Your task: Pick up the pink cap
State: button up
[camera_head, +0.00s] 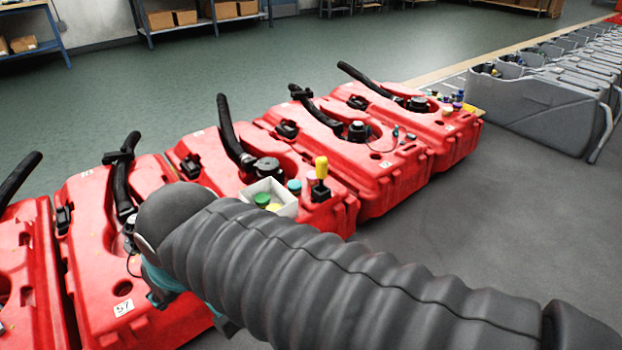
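A small pinkish round cap (311,174) appears to sit on top of a red tank, beside a black fitting with a yellow top (321,167). It is small and partly covered, so I cannot be sure it is the pink cap. A teal cap (294,186) is just to its left. A white open box (285,199) on the same tank holds a green cap (262,199) and a yellow cap (274,207). My gripper (163,281) shows only in part below my dark ribbed arm, over the nearer red tank to the left. Its fingers are mostly hidden.
Several red tanks with black hoses stand in a row (375,145). Grey tanks (540,110) stand at the right, with small coloured items near their near end. Shelves with cardboard boxes (185,17) line the back. Open floor lies behind and right of the red tanks.

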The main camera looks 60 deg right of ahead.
aim_at(312, 179)
jog(key=z, duration=0.45)
jog(key=i, duration=0.6)
jog(key=z, duration=1.55)
